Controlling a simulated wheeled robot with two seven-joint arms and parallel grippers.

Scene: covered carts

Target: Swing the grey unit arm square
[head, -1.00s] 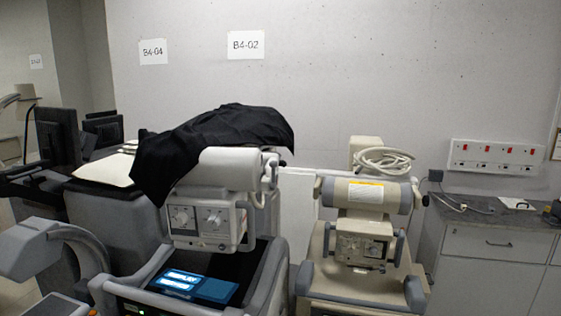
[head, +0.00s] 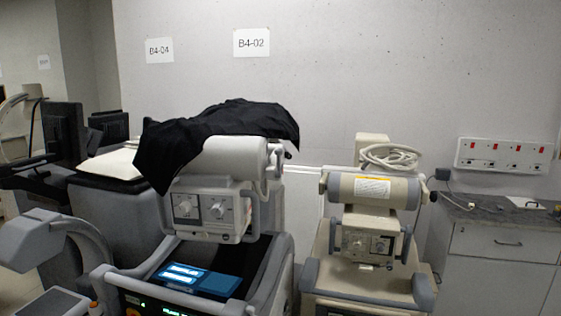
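The grey unit (head: 196,280) stands at centre left as a wheeled cart with a blue lit screen (head: 187,275). Its arm head, a light grey cylinder (head: 232,157) above a control box with two dials (head: 211,209), sits over the cart's front. A black cloth (head: 215,130) is draped over the top of the arm and hides much of it. Neither of my grippers shows in the head view.
A beige unit (head: 368,300) with a coiled hose (head: 391,157) stands close on the right. A grey cabinet (head: 500,243) is at the far right, below a wall socket panel (head: 504,155). A curved grey arm (head: 45,238) and dark monitors (head: 63,132) are at left.

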